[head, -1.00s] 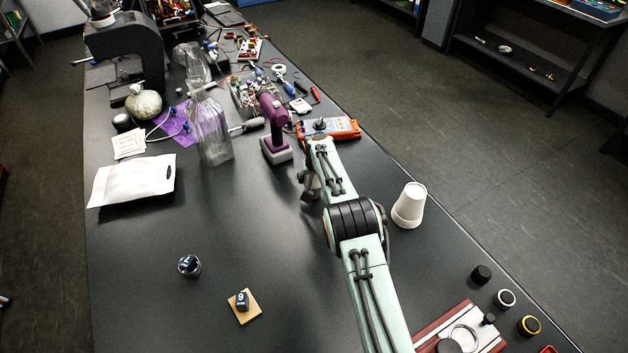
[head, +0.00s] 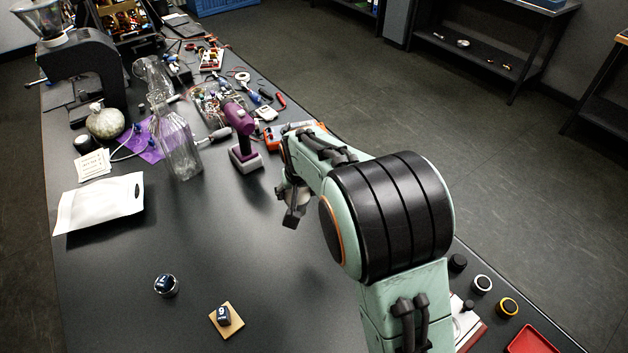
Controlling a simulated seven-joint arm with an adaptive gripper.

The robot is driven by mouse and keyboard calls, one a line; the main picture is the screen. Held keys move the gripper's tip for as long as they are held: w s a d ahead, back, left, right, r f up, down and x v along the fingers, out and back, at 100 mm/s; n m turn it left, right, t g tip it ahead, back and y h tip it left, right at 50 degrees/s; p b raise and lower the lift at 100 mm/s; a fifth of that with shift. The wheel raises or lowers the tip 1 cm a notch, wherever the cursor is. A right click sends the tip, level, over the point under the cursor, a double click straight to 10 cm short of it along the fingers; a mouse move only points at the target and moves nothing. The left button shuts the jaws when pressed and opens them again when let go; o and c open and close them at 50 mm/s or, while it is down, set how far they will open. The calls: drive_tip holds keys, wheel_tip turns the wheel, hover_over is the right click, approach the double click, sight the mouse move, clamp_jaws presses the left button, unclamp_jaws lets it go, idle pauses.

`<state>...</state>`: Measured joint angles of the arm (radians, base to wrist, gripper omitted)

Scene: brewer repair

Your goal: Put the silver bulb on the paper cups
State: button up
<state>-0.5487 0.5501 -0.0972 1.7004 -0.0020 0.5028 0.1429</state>
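No thing in view is clearly a silver bulb. My gripper (head: 292,212) hangs above the middle of the table, right of the purple drill. Its fingers are small and partly covered, so their opening is unclear.
A glass bottle (head: 178,145), a purple drill (head: 240,135) and a white pouch (head: 100,203) stand or lie behind and left. A red tray (head: 530,341) is at lower right. The table's centre is clear.

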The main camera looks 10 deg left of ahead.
drive_tip(key=shift+s+d+f, duration=0.15)
drive_tip(key=shift+s+d, duration=0.25)
drive_tip(key=shift+s, duration=0.25)
drive_tip(key=d+r+m+h, duration=0.1)
drive_tip(key=d+r+m, duration=0.1)
drive_tip(key=d+r, duration=0.55)
drive_tip(key=d+r+m+h, duration=0.15)
drive_tip(key=d+r, duration=0.25)
drive_tip(key=d, duration=0.7)
drive_tip(key=shift+m+y, duration=0.35)
drive_tip(key=shift+m, duration=0.2)
drive_tip(key=shift+w+f, duration=6.6)
drive_tip(key=shift+w, duration=0.15)
drive_tip(key=shift+f, duration=0.15)
drive_tip(key=o, duration=1.2)
